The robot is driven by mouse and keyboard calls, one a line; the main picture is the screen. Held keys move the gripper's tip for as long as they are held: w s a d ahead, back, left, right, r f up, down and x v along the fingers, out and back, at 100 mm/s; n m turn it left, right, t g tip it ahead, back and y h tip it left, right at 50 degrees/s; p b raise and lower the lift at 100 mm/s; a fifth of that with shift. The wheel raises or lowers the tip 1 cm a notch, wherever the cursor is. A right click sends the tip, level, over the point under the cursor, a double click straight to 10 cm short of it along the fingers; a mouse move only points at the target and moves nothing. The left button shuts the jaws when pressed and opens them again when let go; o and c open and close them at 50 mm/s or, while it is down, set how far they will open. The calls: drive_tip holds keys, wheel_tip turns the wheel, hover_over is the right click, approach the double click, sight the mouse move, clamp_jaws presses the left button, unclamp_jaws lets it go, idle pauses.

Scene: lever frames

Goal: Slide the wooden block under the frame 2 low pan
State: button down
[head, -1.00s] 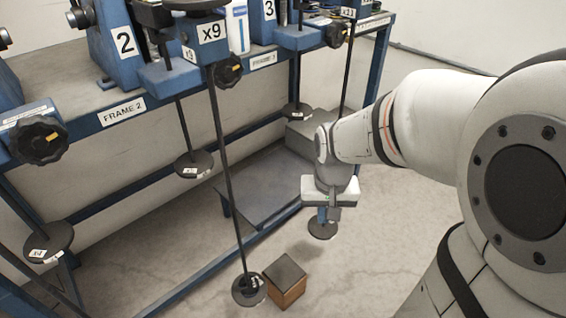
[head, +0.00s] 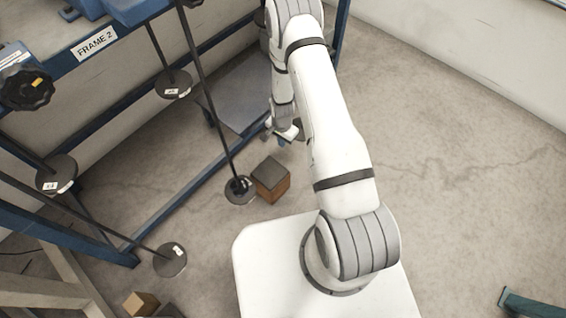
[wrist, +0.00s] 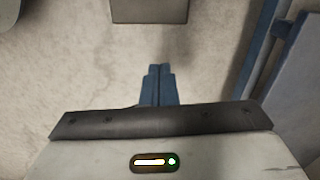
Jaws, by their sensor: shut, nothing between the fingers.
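The wooden block (head: 270,180), dark on top with brown sides, stands on the floor. The low pan (head: 239,190), a dark disc on a long rod, hangs just left of it; I cannot tell whether they touch. The FRAME 2 label (head: 96,41) is on the bench rail at upper left. My gripper (head: 283,140) is low, beyond the block in the head view, partly hidden by my arm. In the wrist view its blue fingers (wrist: 159,70) are shut and empty. A grey-topped box, probably the block (wrist: 150,10), is cut off at the top edge, apart from the fingertips.
A higher pan (head: 173,84) hangs further back, and other pans (head: 57,175) (head: 170,260) hang at left. Blue floor rails run beside the low pan. Another wooden block (head: 141,303) lies at lower left. Open floor (head: 460,150) is on the right.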

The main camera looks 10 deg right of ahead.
wheel_tip(320, 180, down, 16)
drive_tip(key=s+m+b, duration=0.1)
drive_tip(key=s+b, duration=0.1)
drive_tip(key=b, duration=0.1)
drive_tip(key=shift+s, duration=0.1)
idle(0.4)
